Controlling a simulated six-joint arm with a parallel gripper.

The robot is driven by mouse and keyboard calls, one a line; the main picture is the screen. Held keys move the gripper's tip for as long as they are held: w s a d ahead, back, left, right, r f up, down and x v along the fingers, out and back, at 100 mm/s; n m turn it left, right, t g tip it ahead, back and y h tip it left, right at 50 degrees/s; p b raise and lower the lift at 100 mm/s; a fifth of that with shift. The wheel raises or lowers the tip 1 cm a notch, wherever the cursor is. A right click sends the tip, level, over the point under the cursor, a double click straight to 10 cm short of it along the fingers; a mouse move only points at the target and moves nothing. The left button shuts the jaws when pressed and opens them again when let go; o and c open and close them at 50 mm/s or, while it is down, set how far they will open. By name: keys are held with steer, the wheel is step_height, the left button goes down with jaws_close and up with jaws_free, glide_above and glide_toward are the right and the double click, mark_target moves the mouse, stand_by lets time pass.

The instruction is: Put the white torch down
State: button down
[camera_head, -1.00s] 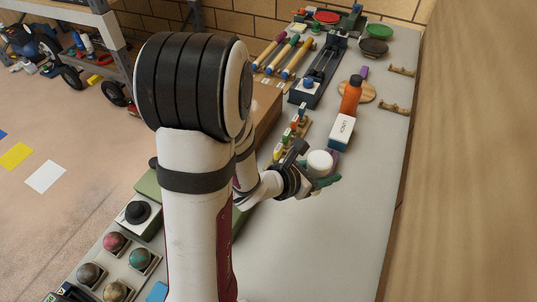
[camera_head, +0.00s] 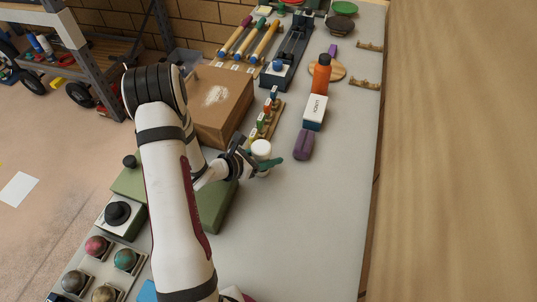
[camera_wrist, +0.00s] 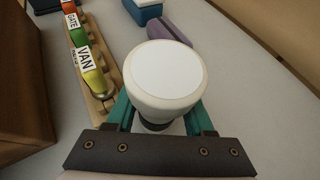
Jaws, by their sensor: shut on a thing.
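The white torch (camera_head: 261,149) is in my gripper (camera_head: 260,162), over the grey bench top (camera_head: 300,215) in the head view. In the wrist view the torch (camera_wrist: 165,75) shows its round, flat white head toward the camera, with a dark lower part beneath. The green fingers of my gripper (camera_wrist: 158,120) are shut on it, one at each side. The torch looks upright. Its lower end is hidden, so I cannot tell whether it touches the bench.
A rack of labelled coloured tags (camera_head: 265,120) stands left of the torch, by a cardboard box (camera_head: 222,115). A purple case (camera_head: 304,145), a lunch box (camera_head: 315,112) and an orange bottle (camera_head: 321,75) stand to the right and behind. The bench's near right part is clear.

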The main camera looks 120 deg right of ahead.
steer(key=shift+c, duration=1.3)
jaws_free()
steer(key=shift+f, duration=0.1)
